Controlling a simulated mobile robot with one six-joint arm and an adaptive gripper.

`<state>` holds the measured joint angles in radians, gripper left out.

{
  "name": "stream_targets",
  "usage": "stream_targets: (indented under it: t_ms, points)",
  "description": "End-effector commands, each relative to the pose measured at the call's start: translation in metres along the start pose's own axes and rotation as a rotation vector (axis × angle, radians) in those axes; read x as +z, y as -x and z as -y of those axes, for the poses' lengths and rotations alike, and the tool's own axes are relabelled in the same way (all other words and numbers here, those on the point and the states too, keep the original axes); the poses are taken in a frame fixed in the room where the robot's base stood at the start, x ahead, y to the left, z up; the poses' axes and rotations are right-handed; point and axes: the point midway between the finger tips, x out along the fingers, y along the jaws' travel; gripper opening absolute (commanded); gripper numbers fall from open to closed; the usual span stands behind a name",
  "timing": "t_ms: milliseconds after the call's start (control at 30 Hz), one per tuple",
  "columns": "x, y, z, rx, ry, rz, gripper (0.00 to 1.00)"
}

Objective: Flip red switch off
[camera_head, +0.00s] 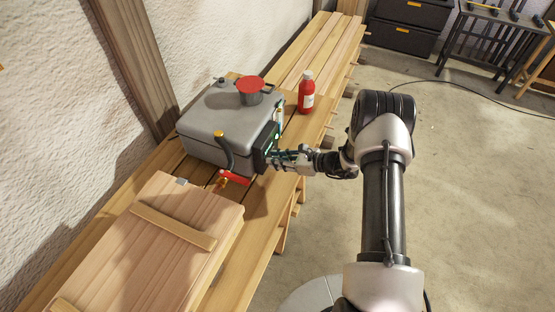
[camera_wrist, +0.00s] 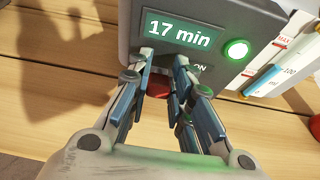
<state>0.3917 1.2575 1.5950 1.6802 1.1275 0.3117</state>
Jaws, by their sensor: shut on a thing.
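The grey steam box unit (camera_head: 215,125) stands on the wooden bench, its dark control panel (camera_head: 262,150) facing my arm. In the wrist view the panel's display (camera_wrist: 180,35) reads "17 min", with a lit green round light (camera_wrist: 237,50) to its right and a partly covered "ON" label (camera_wrist: 198,67) below. The red switch (camera_wrist: 157,87) shows as a small red patch between my fingers; the rest is hidden. My gripper (camera_wrist: 166,65) is at the panel, its fingers closed around the switch. The head view shows my gripper (camera_head: 276,158) against the panel, without finger detail.
A red valve handle (camera_head: 235,177) sticks out at the unit's lower front, left of my gripper. A wooden box (camera_head: 150,235) lies nearer on the bench. A red bottle (camera_head: 306,92) stands behind. A level gauge (camera_wrist: 285,60) is right of the panel. The floor at right is open.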

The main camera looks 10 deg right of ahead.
Motion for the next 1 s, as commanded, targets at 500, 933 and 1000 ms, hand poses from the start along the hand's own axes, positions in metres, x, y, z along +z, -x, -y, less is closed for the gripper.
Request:
stream_targets:
  t_ms: [500, 933, 1000]
  points:
    - [-0.006, -0.001, 0.000, 0.000, 0.000, 0.053, 0.00]
    - [-0.026, -0.003, 0.001, -0.001, 0.000, 0.364, 0.00]
    - [-0.029, -0.004, 0.000, 0.000, -0.001, 0.421, 0.00]
